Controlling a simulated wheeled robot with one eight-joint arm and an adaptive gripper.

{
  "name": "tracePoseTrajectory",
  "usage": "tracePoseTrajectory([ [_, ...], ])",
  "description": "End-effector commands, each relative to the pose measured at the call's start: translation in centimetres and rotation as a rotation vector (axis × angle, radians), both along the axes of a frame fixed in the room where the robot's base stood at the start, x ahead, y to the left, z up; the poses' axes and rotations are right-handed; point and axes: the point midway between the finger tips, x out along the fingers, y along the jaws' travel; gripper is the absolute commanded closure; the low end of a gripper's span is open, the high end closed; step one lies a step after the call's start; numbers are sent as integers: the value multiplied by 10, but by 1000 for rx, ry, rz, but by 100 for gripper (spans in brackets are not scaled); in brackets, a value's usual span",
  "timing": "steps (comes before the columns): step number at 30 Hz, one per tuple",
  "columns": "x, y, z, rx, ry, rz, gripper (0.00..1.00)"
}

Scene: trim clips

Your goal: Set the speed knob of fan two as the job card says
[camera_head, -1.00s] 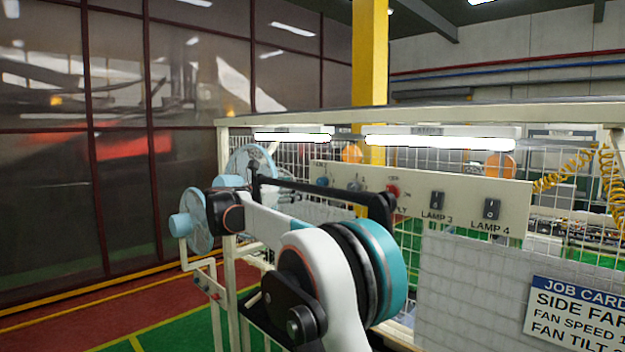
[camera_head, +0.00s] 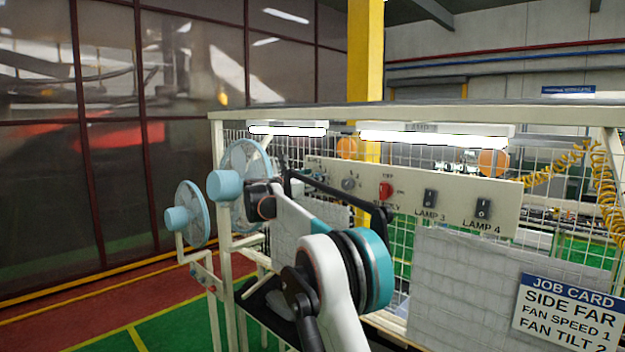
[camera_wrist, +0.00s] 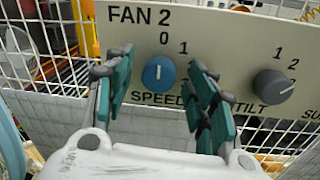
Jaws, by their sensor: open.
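The blue speed knob (camera_wrist: 158,74) sits on the cream panel (camera_wrist: 225,40) under the lettering FAN 2. Its white pointer line is upright, toward the 0. My gripper (camera_wrist: 160,92) is open in the wrist view, with one teal fingertip to the left and one to the right of the knob; contact cannot be told. The right fingers cover part of the scale. The job card (camera_head: 568,310) at lower right in the head view reads SIDE FAR, FAN SPEED 1, FAN TILT 2, cut at the edge. In the head view my arm hides my fingertips.
A grey tilt knob (camera_wrist: 273,86) is to the right of the speed knob. The head view shows a red knob (camera_head: 386,190), lamp switches (camera_head: 430,198) and two pale blue fans (camera_head: 190,214) at left. Wire mesh (camera_wrist: 60,70) surrounds the panel.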

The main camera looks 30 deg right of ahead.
Motion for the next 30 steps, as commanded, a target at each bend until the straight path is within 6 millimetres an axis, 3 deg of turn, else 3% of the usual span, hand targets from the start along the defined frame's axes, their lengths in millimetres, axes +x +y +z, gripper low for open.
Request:
tracePoseTrajectory([
  [4, 0, 0, 0, 0, 0, 0, 49],
  [10, 0, 0, 0, 0, 0, 0, 93],
  [20, 0, 0, 0, 8, -22, 1, 93],
  [30, 0, 0, -2, 74, -205, 0, 93],
])
